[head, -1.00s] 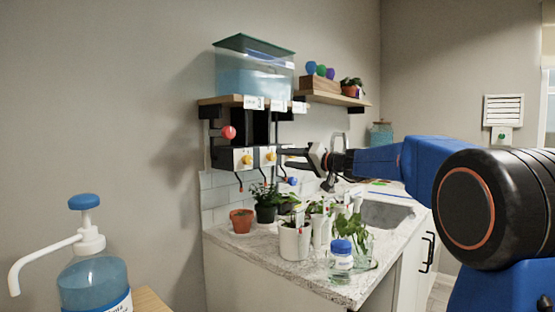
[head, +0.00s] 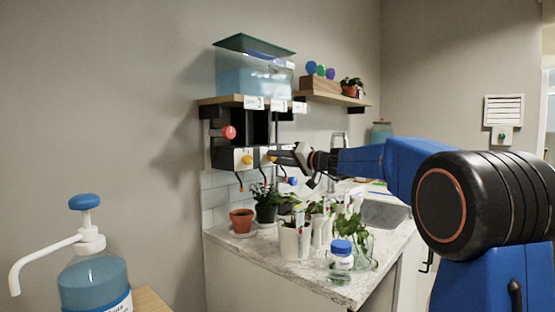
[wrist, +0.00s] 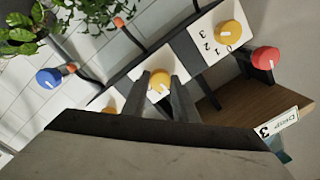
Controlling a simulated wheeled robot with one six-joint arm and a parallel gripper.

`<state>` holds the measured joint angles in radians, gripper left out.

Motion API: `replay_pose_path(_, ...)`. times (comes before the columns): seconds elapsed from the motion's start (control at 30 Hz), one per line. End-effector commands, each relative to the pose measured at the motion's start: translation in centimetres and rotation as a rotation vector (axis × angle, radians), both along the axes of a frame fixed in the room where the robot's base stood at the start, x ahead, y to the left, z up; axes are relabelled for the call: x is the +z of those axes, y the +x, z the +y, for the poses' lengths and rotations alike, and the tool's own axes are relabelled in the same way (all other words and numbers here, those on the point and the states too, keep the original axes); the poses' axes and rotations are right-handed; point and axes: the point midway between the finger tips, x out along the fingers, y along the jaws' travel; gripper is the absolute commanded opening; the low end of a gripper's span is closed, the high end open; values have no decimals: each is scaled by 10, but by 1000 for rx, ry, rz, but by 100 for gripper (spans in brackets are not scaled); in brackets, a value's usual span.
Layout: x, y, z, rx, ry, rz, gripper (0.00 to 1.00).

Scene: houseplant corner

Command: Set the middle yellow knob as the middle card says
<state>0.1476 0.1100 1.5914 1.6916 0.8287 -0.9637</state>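The middle yellow knob (wrist: 160,86) sits on its white dial plate in the wrist view. My gripper (wrist: 163,92) is open, with one finger on each side of this knob. Whether the fingertips touch it I cannot tell. In the head view my gripper (head: 272,157) is at the row of dial plates and partly covers the middle knob (head: 269,160). The middle card (head: 279,105) hangs on the shelf edge above, too small to read. The middle dial's numbers cannot be made out.
A neighbouring yellow knob (wrist: 229,34) has a scale 0 to 3, with a red ball (wrist: 265,58) near it. A card (wrist: 278,127) reads "Drip 3". A third yellow knob (wrist: 110,110) is partly hidden. Potted plants (head: 265,200) and a blue ball (wrist: 48,78) are below.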

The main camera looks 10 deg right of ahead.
Motion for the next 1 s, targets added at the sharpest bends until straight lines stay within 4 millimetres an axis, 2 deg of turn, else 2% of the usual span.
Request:
replay_pose_path(0.37, 0, 0, 0, 0, 70, 50, 4)
replay_pose_path(1.0, -1, 0, 0, 0, 450, 326, 4)
